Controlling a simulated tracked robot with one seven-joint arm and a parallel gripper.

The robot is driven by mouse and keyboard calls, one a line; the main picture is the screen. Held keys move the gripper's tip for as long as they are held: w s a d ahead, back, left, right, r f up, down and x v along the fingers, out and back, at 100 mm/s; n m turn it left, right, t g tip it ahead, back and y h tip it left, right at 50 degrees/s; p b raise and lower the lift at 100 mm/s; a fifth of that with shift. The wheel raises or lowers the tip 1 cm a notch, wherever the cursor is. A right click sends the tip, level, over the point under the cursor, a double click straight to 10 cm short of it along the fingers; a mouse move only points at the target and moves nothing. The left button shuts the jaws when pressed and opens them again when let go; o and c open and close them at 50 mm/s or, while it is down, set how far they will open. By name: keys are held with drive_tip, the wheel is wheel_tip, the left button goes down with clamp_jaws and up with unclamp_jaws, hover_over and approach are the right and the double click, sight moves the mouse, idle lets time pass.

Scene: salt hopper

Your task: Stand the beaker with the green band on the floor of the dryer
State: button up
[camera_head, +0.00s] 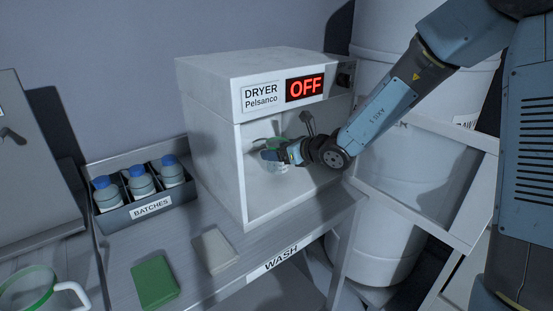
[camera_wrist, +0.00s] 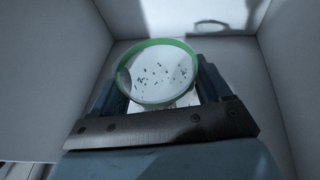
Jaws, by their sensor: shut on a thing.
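The dryer (camera_head: 215,140) is a white box with an open front and a red OFF display. My gripper (camera_head: 276,154) reaches into it from the right and is shut on a clear beaker (camera_head: 278,168). In the wrist view the beaker (camera_wrist: 158,76) sits between both fingers (camera_wrist: 160,92), its green band around the rim and small dark specks inside. The beaker looks about upright, inside the dryer opening. Its base is hard to make out, so I cannot tell whether it touches the dryer floor (camera_head: 290,203).
A BATCHES tray (camera_head: 151,207) with blue-capped bottles stands left of the dryer. A green block (camera_head: 154,281) and a pale block (camera_head: 214,250) lie in front. A green-rimmed jug (camera_head: 30,290) stands lower left. White drums (camera_head: 400,190) and a frame stand right.

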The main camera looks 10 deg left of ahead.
drive_tip(key=shift+w+a+f, duration=0.15)
drive_tip(key=shift+f, duration=0.75)
drive_tip(key=shift+w+a+f, duration=0.1)
drive_tip(key=shift+a+f, duration=0.05)
drive_tip(key=shift+f, duration=0.75)
drive_tip(key=o, duration=1.1)
drive_tip(key=v, duration=1.2)
drive_tip(key=shift+s+r, duration=0.1)
